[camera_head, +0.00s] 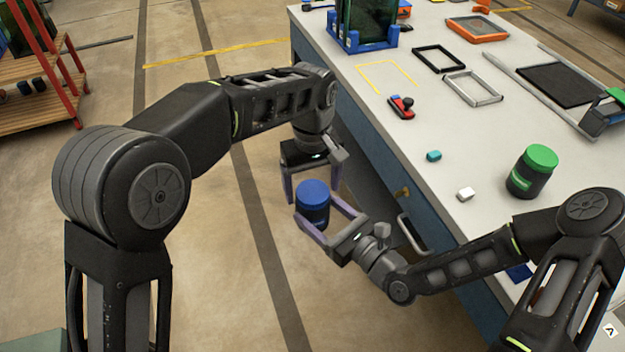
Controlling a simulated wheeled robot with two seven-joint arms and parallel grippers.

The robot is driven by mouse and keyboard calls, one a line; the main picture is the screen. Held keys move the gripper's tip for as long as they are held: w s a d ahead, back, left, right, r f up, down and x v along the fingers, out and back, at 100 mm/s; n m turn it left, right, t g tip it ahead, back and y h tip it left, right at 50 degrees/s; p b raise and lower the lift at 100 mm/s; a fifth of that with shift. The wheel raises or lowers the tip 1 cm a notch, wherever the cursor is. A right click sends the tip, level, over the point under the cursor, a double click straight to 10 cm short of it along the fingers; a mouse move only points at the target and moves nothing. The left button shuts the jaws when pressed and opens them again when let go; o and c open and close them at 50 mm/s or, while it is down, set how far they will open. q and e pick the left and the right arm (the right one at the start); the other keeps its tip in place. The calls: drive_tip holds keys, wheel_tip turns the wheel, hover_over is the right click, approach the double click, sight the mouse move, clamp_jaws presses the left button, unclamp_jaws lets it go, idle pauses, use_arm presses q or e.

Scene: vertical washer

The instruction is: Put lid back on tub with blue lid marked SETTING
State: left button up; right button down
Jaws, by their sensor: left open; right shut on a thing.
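A dark tub (315,214) with a blue lid (312,192) on its top is held upright in the air, off the table's near left side. No SETTING marking can be read on it. My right gripper (325,222) is shut on the tub's dark body, with its purple fingers on either side. My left gripper (311,186) is open just above and behind the blue lid, fingers pointing down on either side of it. I cannot tell if its fingers touch the lid, or if the lid is fully seated.
A tub with a green lid (532,170) stands on the white table (450,120) at the right. A teal block (433,156), a white block (465,194) and a red-and-black tool (402,106) lie nearby. Frames and a blue rack (362,42) are farther back. Open floor lies left.

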use_arm(q)
drive_tip(key=shift+c, duration=0.4)
drive_tip(key=c, duration=1.4)
drive_tip(key=m, duration=1.1)
drive_tip(key=shift+m, duration=0.3)
drive_tip(key=o, duration=1.6)
drive_tip(key=shift+r, duration=0.1)
wheel_tip(320, 180, up, 7)
drive_tip(key=shift+r, duration=0.15)
